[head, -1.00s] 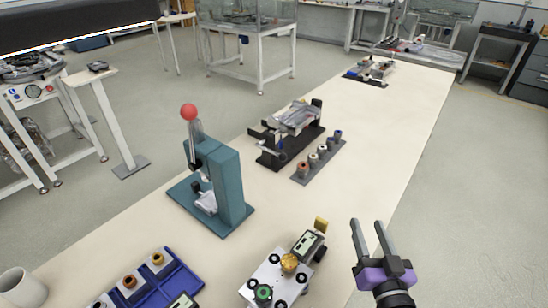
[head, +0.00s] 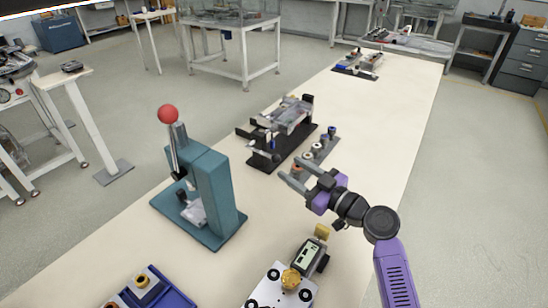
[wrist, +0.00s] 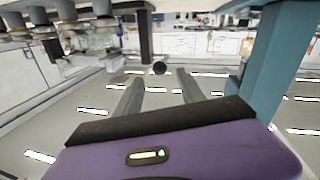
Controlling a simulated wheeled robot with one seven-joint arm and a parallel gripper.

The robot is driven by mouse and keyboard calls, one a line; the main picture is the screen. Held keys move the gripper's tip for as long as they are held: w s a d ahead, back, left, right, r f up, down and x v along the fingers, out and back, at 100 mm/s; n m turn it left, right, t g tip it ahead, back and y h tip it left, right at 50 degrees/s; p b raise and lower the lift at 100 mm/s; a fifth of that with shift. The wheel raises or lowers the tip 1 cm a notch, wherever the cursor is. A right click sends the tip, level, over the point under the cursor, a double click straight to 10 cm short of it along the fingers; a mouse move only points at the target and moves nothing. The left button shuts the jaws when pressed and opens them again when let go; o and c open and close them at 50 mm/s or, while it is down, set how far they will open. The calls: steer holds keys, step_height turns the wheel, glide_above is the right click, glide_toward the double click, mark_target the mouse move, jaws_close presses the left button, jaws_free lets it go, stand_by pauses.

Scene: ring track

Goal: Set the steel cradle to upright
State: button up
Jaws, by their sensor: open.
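The steel cradle (head: 292,113) is a grey metal tray on a black stand (head: 268,162), mid-table in the head view. It looks slightly tilted, but I cannot tell its exact angle. My gripper (head: 289,169) is open and empty, in front of and slightly right of the stand, with its fingers pointing left. In the wrist view, which looks upside down, my gripper (wrist: 160,78) has its fingers apart. A dark round knob (wrist: 159,68) shows between and beyond the tips; I cannot tell which part it belongs to.
A teal press (head: 215,190) with a red ball lever stands left of my gripper. A rack of several small plugs (head: 318,150) lies just behind the gripper. A white block with knobs (head: 283,289) and a blue tray (head: 150,292) are nearer. The table's right side is clear.

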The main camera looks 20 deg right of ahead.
mark_target(279, 161)
steer(key=shift+p+x, duration=0.5)
steer(key=shift+x, duration=3.1)
jaws_close()
